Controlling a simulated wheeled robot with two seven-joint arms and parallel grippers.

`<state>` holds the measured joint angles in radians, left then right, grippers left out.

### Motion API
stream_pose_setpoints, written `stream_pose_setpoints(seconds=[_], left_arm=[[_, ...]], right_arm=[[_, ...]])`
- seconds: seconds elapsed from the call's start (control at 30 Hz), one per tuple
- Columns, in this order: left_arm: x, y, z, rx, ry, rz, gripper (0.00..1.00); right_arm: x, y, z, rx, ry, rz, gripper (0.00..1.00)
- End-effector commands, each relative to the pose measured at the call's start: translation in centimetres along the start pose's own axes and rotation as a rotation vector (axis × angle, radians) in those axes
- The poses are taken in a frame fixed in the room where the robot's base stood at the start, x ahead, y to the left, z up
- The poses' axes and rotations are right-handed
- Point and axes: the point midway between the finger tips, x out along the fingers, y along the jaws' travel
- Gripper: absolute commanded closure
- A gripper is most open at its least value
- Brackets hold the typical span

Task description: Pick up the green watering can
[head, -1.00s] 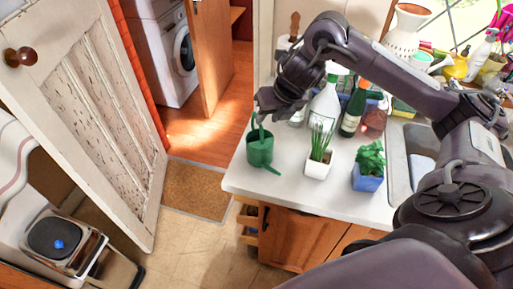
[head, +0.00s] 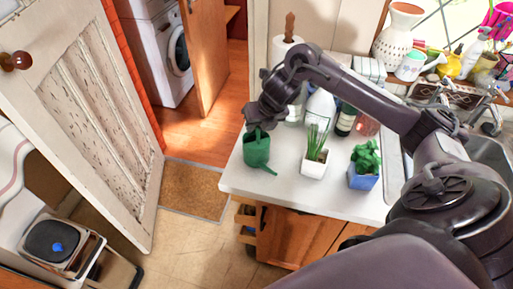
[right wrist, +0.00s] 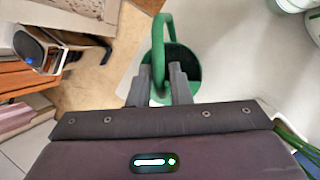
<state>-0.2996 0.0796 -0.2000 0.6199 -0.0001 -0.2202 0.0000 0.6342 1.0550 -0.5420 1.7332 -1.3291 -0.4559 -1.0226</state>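The green watering can (head: 257,150) stands upright near the left corner of the white counter, its spout pointing toward the front edge. My right gripper (head: 257,122) is directly over the can and hides its handle in the head view. In the right wrist view, the two fingers (right wrist: 159,80) stand apart, one on each side of the can's green handle (right wrist: 158,45). The dark inside of the can (right wrist: 186,68) shows beyond the fingers. I see no firm grip on the handle. My left gripper is not in view.
A white-potted plant (head: 314,166) and a blue-potted plant (head: 363,178) stand right of the can. Bottles (head: 320,105) and a paper roll (head: 286,50) are behind, close to my right arm. The counter (head: 285,195) is bare along its front edge.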

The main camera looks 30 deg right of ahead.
Motion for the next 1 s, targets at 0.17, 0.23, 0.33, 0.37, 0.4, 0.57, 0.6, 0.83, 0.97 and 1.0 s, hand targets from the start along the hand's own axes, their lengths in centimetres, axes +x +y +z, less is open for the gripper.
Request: stream_pose_setpoints(seconds=[0.17, 0.23, 0.33, 0.37, 0.4, 0.57, 0.6, 0.83, 0.97, 1.0], left_arm=[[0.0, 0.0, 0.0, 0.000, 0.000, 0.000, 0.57], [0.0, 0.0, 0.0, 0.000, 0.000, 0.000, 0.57], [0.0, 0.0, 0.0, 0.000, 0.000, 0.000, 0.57], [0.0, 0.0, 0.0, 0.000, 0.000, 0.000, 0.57], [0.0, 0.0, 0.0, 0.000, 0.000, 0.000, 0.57], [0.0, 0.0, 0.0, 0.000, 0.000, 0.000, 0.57], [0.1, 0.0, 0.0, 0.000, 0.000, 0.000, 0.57], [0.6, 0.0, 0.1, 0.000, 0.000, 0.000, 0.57], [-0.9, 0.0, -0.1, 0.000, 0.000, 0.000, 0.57], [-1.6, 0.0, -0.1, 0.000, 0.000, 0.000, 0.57]], right_arm=[[0.0, 0.0, 0.0, 0.000, 0.000, 0.000, 1.00], [0.0, 0.0, 0.0, 0.000, 0.000, 0.000, 1.00], [-0.1, 0.0, 0.1, 0.001, -0.004, 0.001, 1.00], [-0.1, 0.0, 0.1, 0.001, -0.004, 0.001, 1.00], [-0.1, 0.0, 0.1, 0.001, -0.004, 0.001, 1.00], [-0.3, 0.1, 0.3, 0.000, -0.005, 0.002, 1.00], [-0.5, 0.1, 0.3, 0.000, -0.005, 0.002, 1.00], [-3.1, 0.7, 1.5, -0.001, -0.010, 0.003, 1.00], [-6.6, 1.3, 3.0, -0.001, -0.014, 0.000, 1.00], [-7.7, 1.6, 3.5, -0.002, -0.014, 0.000, 1.00]])
